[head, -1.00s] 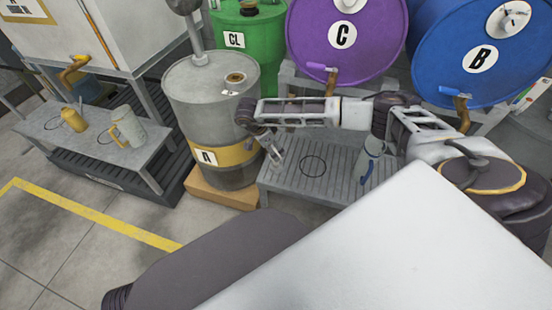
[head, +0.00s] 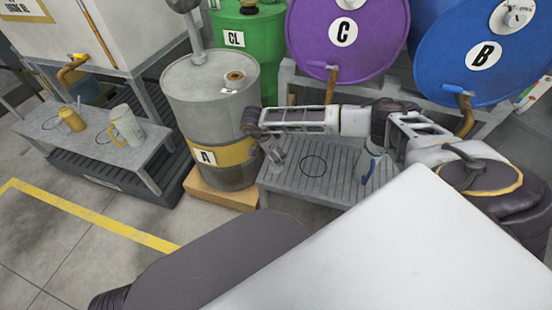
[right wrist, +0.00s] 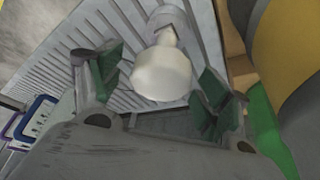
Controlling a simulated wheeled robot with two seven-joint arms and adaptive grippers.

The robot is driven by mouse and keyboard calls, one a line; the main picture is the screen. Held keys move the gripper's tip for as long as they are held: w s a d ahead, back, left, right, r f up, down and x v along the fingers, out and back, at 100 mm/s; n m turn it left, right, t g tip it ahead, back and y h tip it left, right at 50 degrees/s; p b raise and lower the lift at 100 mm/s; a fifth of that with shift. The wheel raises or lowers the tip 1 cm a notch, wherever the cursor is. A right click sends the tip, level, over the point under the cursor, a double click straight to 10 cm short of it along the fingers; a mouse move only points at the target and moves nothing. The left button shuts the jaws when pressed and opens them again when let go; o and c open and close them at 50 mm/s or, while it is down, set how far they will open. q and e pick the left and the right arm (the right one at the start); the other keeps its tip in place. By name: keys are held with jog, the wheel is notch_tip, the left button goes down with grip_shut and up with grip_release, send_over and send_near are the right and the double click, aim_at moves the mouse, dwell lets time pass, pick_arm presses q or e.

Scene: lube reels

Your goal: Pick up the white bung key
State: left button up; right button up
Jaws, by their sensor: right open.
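A white, knob-ended piece with a narrow neck, which looks like the white bung key (right wrist: 162,72), stands out in the right wrist view over a grey slatted stand. It lies between the spread fingers of my right gripper (right wrist: 158,88), with gaps on both sides and no visible contact. In the head view my right gripper (head: 274,154) is small, above the left end of the slatted stand (head: 328,183), beside drum A (head: 212,117). The key cannot be told apart from the gripper there. My left gripper is out of view.
A grey and blue jug (head: 370,165) stands at the stand's right. The purple drum C (head: 345,40) and blue drum B (head: 460,55) lie behind on a rack. A yellow can (head: 72,119) and a pale jug (head: 127,126) stand on the left bench.

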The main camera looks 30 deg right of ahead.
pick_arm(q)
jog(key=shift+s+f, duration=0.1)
pick_arm(e)
jog(key=shift+c, duration=0.3)
jog(key=c, duration=1.1)
jog(key=shift+r, duration=0.1)
jog(key=shift+r, duration=0.45)
notch_tip(320, 180, up, 8)
jog(key=shift+f+p, duration=0.2)
jog(key=shift+p, duration=1)
jog(key=shift+r, duration=0.7)
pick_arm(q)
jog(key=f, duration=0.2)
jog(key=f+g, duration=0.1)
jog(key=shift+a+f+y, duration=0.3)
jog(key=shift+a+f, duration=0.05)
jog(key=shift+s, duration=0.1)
